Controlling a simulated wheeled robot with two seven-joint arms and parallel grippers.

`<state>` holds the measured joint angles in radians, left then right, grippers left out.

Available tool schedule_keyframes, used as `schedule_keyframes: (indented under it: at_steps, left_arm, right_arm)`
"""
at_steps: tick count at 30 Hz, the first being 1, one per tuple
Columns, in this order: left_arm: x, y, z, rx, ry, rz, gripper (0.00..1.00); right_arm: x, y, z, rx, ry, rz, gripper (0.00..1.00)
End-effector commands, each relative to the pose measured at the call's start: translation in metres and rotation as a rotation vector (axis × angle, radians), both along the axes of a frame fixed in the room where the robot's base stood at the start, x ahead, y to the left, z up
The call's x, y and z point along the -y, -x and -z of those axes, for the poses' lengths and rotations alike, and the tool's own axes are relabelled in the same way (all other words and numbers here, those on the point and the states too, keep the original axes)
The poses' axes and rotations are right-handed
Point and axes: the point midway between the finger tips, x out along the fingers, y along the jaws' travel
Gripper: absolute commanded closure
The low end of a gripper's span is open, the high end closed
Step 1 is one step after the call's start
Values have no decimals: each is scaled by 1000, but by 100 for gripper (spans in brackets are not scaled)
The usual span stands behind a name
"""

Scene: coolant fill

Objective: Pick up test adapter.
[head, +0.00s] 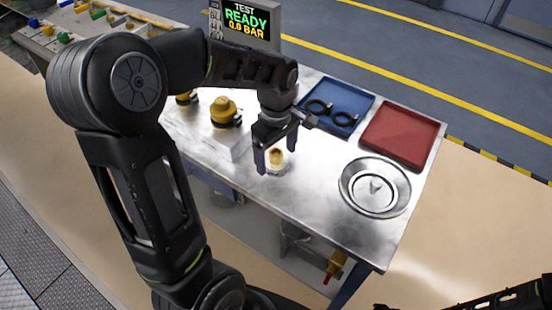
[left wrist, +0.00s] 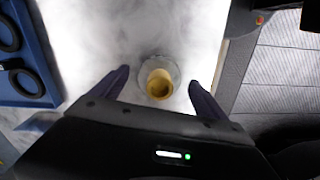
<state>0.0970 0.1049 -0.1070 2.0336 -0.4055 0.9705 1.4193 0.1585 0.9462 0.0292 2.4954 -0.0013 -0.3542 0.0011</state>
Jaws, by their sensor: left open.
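A small brass-yellow fitting on a pale round base, which looks like the test adapter (head: 277,156), stands on the metal table below my left gripper (head: 275,160). In the left wrist view the adapter (left wrist: 159,86) shows between the two fingertips of my left gripper (left wrist: 160,84), with a gap on each side. My left gripper is open and empty, pointing down. Whether the fingertips are level with the adapter or above it, I cannot tell. My right gripper does not show; only a dark part of my right arm is at the bottom right of the head view.
A blue tray (head: 358,120) with two black rings and a red tray (head: 378,137) lie behind. A round metal dish (head: 347,188) is to the right. Yellow-capped fittings (head: 224,111) stand at left. A display (head: 245,22) reads "TEST READY 0.0 BAR". Table between adapter and dish is clear.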

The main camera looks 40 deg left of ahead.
Motion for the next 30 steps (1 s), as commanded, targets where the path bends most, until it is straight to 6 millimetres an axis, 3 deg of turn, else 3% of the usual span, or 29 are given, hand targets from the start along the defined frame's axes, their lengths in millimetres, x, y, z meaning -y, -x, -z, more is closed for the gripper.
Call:
schedule_keyframes:
  at_steps: [11, 30]
  left_arm:
    - [0, 0, 0, 0, 0, 1, 15]
    - [0, 0, 0, 0, 0, 1, 68]
  right_arm:
    - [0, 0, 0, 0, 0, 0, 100]
    - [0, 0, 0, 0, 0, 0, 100]
